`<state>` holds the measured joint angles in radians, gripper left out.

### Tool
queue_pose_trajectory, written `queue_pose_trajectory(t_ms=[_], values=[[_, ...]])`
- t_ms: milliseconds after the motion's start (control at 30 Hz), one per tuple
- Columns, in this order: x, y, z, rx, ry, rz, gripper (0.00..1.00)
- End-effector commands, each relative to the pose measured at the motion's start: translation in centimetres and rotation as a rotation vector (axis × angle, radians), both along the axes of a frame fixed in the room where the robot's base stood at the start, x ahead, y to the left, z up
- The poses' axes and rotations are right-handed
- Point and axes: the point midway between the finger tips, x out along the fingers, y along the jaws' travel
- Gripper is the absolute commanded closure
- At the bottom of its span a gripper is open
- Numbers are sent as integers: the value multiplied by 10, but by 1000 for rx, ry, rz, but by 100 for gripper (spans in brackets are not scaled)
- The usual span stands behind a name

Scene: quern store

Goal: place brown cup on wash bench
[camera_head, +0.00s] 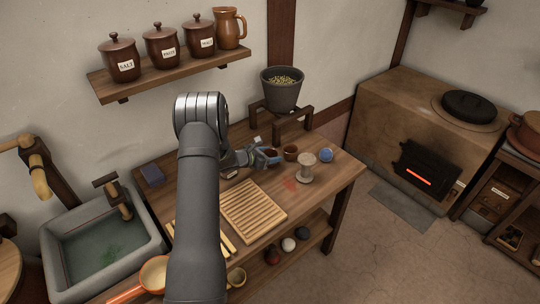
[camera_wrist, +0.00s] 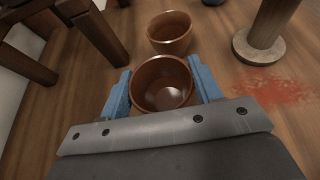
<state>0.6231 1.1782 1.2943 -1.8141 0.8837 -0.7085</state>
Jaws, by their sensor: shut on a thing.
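My gripper (camera_head: 264,157) is shut on a brown cup (camera_wrist: 161,92), with one blue finger on each side of it. In the wrist view the cup looks upright and empty. In the head view my gripper partly hides the held cup (camera_head: 271,154). A second brown cup (camera_head: 291,153) stands upright on the wooden bench (camera_head: 340,171) just beyond it, close by in the wrist view (camera_wrist: 170,35). I cannot tell whether the held cup touches the bench top. A grey stone sink (camera_head: 155,246) with water adjoins the bench's left end.
A pale spool-shaped thing (camera_head: 307,168) and a blue ball (camera_head: 326,155) stand right of the cups. A wooden stand (camera_head: 308,116) bears a grain-filled hopper (camera_head: 283,90) behind. A slatted board (camera_head: 253,211) lies in front. A red stain (camera_head: 290,183) marks the bench.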

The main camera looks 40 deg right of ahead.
Motion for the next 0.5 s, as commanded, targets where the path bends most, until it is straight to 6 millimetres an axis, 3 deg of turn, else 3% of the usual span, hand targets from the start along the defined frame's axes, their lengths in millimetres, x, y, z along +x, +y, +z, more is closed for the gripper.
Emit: queue_pose_trajectory(t_ms=[167,200,300,500], values=[[0,0,-3,1,1,0,66],[0,0,-4,1,1,0,38],[0,0,-3,1,1,0,20],[0,0,-3,1,1,0,20]])
